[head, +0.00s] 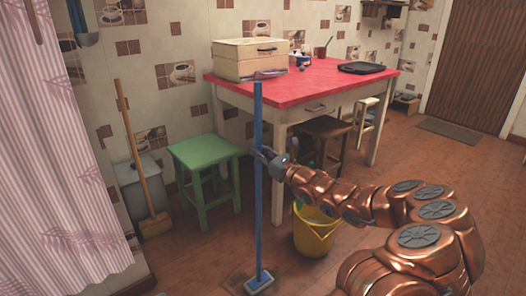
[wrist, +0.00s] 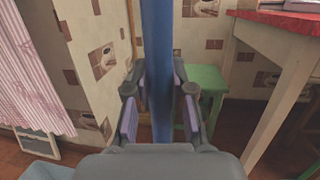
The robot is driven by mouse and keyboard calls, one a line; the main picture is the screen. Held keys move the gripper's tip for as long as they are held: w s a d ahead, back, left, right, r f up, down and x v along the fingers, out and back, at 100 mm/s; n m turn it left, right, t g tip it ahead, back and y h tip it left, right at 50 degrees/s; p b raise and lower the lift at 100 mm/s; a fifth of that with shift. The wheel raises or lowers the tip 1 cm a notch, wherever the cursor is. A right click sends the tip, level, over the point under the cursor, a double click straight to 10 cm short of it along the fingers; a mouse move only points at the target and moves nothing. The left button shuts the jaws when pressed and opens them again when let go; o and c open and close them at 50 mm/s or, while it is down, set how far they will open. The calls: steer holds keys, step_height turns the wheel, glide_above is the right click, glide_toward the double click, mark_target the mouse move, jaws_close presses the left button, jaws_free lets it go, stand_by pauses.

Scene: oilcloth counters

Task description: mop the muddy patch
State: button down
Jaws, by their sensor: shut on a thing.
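A blue-handled mop (head: 258,185) stands upright in the head view, its pale blue flat head (head: 259,282) down at the floor. My gripper (head: 266,155) is shut on the mop's handle, about halfway up. In the wrist view the blue handle (wrist: 158,70) runs between the two fingers of my gripper (wrist: 160,105). A dark muddy patch (head: 238,279) shows on the brown floor around the mop head, which partly hides it. I cannot tell whether the mop head presses on the floor.
A yellow bucket (head: 316,236) stands just right of the mop. A green stool (head: 203,160) and a red-topped table (head: 325,84) stand behind it. A broom (head: 140,150) leans by a grey bin (head: 127,180) at left, near a pink curtain (head: 55,150). Open floor lies at right.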

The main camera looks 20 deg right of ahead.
steer(key=shift+w, duration=0.45)
steer(key=shift+a, duration=0.1)
steer(key=shift+f+p+x, duration=0.15)
steer(key=shift+p+x, duration=0.5)
steer(key=shift+x, duration=0.45)
steer(key=shift+f+p+x, duration=0.15)
steer(key=shift+p+x, duration=0.5)
steer(key=shift+x, duration=0.5)
steer(key=shift+w+d, duration=0.15)
steer(key=shift+d, duration=0.1)
steer(key=shift+d+f+p+x, duration=0.15)
steer(key=shift+p+x, duration=0.4)
steer(key=shift+x, duration=0.55)
steer(key=shift+d+f+p+x, duration=0.1)
steer(key=shift+f+p+x, duration=0.3)
steer(key=shift+x, duration=0.65)
steer(key=shift+w+a+r, duration=0.1)
steer(key=shift+w, duration=0.15)
